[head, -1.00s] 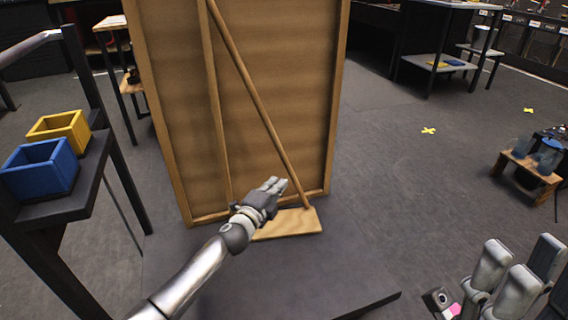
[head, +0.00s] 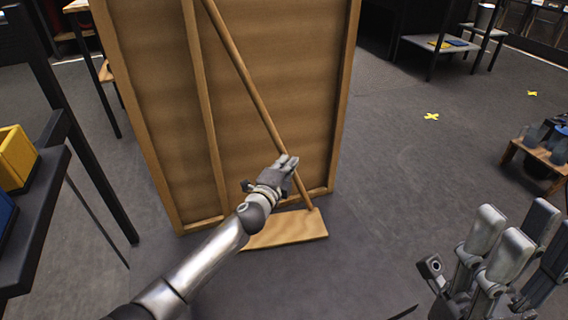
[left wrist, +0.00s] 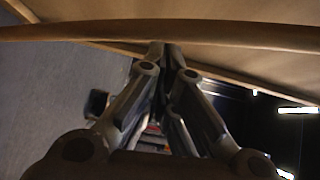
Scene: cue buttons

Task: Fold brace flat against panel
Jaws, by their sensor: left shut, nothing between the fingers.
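The wooden panel (head: 160,110) stands upright with a raised frame and a vertical strip. The brace (head: 243,75), a thin wooden rod, slants across the panel's face from the upper left to a foot plank (head: 290,232) on the floor. My left gripper (head: 290,162) is shut and empty beside the brace's lower part. In the left wrist view the brace (left wrist: 70,33) crosses just beyond the closed fingertips (left wrist: 167,48); I cannot tell whether they touch. My right gripper (head: 515,235) is at the lower right, its fingers spread and empty, away from the panel.
A dark stand (head: 40,215) with yellow (head: 15,158) and blue bins is at the left. A small wooden bench (head: 540,160) with blue-tinted containers is at the right. Floor right of the panel is clear, with a yellow cross mark (head: 431,116).

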